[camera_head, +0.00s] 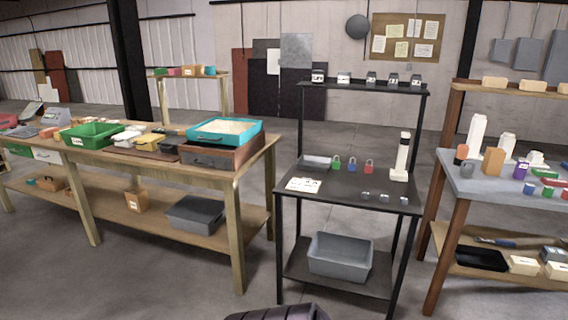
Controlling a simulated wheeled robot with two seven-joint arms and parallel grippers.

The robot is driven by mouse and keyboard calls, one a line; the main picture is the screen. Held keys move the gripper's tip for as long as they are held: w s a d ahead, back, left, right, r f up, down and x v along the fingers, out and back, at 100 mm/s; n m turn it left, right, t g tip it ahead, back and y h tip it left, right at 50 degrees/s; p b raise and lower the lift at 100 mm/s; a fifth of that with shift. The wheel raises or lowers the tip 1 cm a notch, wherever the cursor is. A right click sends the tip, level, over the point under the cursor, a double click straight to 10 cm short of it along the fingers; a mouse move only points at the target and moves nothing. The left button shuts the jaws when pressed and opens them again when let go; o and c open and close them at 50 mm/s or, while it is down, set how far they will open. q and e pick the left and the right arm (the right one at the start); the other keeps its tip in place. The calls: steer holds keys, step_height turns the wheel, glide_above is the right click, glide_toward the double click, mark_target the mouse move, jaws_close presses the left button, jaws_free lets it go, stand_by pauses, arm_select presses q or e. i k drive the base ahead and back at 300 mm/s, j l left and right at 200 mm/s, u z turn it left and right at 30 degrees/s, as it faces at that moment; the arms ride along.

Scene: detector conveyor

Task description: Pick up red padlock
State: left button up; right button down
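The red padlock (369,166) stands upright on the dark top of the metal stand (343,192) in the middle of the head view. It is the rightmost of three padlocks in a row. A blue padlock (352,164) is just left of it and a green padlock (336,163) is further left. They look slightly apart. Neither of my grippers is in view.
A white upright device (401,160) stands right of the red padlock. A white card (303,185) and several small items lie near the stand's front. A grey bin (340,258) sits below. Wooden workbenches stand left (228,184) and right (456,188), with floor between.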

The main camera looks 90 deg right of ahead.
mark_target(368, 168)
steer(key=z, duration=3.4)
steer(key=i+l, duration=0.15)
steer(key=i, duration=0.15)
steer(key=k+z, duration=0.05)
